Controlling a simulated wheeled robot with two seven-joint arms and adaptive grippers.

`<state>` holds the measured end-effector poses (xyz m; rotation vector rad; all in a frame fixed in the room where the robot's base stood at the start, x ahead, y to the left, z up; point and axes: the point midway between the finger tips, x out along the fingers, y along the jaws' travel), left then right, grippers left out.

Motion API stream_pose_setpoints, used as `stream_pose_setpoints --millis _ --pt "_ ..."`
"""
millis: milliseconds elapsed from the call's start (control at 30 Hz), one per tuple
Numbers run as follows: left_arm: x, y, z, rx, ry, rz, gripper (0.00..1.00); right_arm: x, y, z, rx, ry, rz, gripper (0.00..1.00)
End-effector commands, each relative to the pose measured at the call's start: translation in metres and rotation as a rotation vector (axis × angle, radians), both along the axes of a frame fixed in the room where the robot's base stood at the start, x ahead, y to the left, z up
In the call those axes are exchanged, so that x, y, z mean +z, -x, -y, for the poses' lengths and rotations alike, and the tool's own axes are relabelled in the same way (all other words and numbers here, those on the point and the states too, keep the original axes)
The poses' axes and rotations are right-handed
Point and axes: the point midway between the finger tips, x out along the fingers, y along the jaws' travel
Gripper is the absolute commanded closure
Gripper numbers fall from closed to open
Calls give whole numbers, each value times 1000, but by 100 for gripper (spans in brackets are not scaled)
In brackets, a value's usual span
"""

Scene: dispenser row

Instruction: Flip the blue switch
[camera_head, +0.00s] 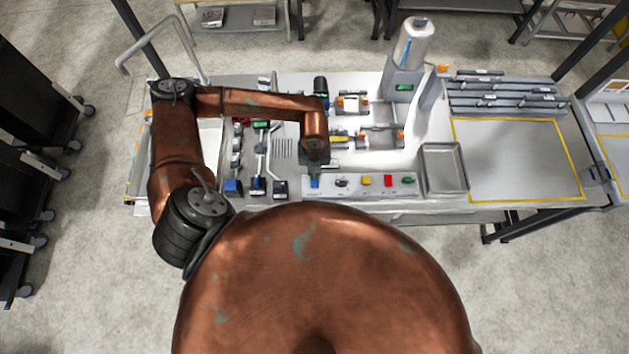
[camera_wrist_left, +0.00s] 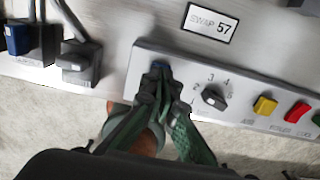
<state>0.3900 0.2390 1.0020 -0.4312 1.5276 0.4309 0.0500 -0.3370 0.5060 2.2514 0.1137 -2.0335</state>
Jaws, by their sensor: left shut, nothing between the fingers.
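The blue switch (camera_head: 315,183) sits at the left end of a light grey control panel (camera_head: 352,192) along the front of the workbench. In the left wrist view only a bit of the blue switch (camera_wrist_left: 160,66) shows, just beyond the fingertips, which hide the rest. My left gripper (camera_head: 315,168) is right at the switch, with green fingers shut and nothing between them. In the left wrist view the fingertips (camera_wrist_left: 162,78) overlap the switch; I cannot tell whether they touch it. The switch's position cannot be made out. My right gripper is not in view.
Right of the switch are a black rotary knob (camera_wrist_left: 213,96), a yellow button (camera_wrist_left: 265,106) and a red button (camera_wrist_left: 298,112). A metal tray (camera_head: 443,168) stands right of the panel.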

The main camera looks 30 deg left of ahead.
Motion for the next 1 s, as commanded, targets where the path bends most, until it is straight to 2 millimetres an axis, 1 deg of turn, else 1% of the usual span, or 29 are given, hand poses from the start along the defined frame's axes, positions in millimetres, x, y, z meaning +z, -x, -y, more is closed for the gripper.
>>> stream_pose_setpoints --millis 1000 --pt "-15 0 0 0 0 0 100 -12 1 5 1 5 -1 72"
